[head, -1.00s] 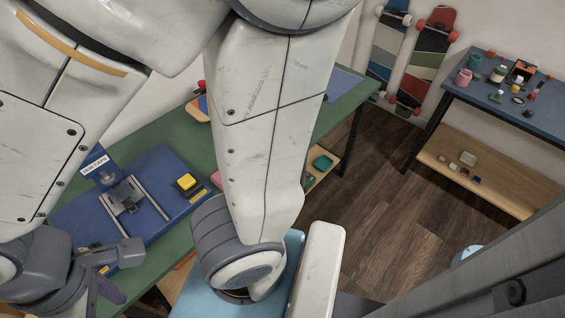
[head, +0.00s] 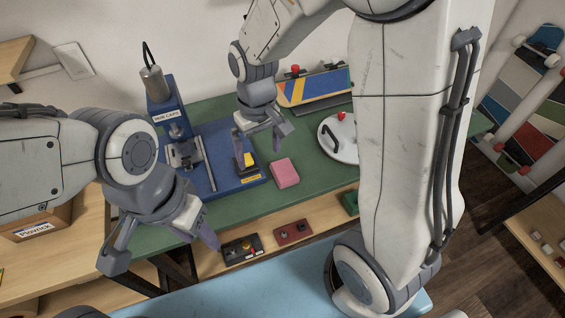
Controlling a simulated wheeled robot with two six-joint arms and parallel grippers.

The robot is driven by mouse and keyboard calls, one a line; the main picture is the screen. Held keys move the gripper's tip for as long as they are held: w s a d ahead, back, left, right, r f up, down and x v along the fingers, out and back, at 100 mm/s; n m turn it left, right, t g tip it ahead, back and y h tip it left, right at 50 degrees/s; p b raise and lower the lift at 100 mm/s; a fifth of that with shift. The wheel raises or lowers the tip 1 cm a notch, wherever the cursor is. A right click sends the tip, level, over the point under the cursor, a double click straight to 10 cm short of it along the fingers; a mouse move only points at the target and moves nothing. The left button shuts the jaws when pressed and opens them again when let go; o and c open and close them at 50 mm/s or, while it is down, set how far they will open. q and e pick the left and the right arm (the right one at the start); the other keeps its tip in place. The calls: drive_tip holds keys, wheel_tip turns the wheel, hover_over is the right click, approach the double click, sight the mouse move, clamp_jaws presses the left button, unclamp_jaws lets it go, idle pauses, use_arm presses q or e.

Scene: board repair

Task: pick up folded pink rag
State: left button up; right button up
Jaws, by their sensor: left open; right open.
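The folded pink rag (head: 284,173) lies on the green bench top, just right of the blue press base. My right gripper (head: 264,145) hangs above the bench, up and left of the rag. It is open and empty, with its fingers apart, and is not touching the rag. My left gripper (head: 161,250) is open and empty near the front edge of the bench, left of and away from the rag.
The blue press (head: 166,119) with its base stands left of the rag, bearing a yellow and black block (head: 248,160). Small trays (head: 241,249) sit on the lower shelf.

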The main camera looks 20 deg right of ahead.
drive_tip(key=w+d+f+m+b, duration=0.1)
drive_tip(key=w+d+f+m, duration=0.1)
drive_tip(key=w+d+f, duration=0.5)
hover_over(284, 170)
drive_tip(key=f, duration=0.5)
drive_tip(key=shift+w+d, duration=0.15)
drive_tip(key=shift+w, duration=0.05)
drive_tip(key=shift+s+f, duration=0.2)
drive_tip(key=shift+f, duration=2.95)
use_arm(q)
drive_tip(key=shift+f, duration=0.85)
use_arm(e)
drive_tip(key=shift+c, duration=0.3)
drive_tip(key=c, duration=1.2)
drive_tip(key=shift+c, duration=0.2)
drive_tip(key=shift+r, duration=0.15)
